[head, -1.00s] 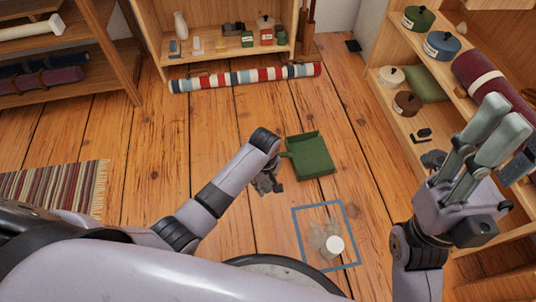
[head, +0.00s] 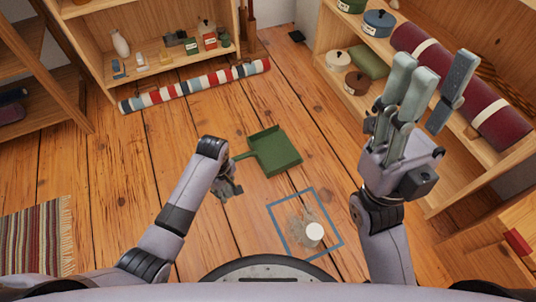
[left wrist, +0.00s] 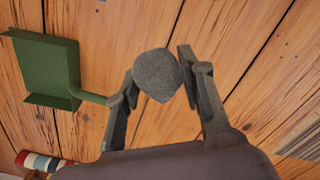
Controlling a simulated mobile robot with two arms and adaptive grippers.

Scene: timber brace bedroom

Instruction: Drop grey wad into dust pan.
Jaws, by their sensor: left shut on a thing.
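The green dust pan (head: 277,153) lies on the plank floor in the middle of the head view, its handle pointing left. It also shows at the left in the left wrist view (left wrist: 45,68). My left gripper (head: 230,188) is low, in front of and left of the pan. In the left wrist view its fingers are shut on the rounded grey wad (left wrist: 158,75), beside the pan's handle and not over its tray. In the head view the wad is hard to make out. My right gripper (head: 428,72) is raised at the right, empty, with its fingers spread.
A blue-outlined square (head: 274,222) on the floor holds a dusty patch and a white cylinder (head: 314,232). Shelves stand at the back and right (head: 437,130). A striped roll (head: 196,85) lies at the back. Floor between wad and pan is clear.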

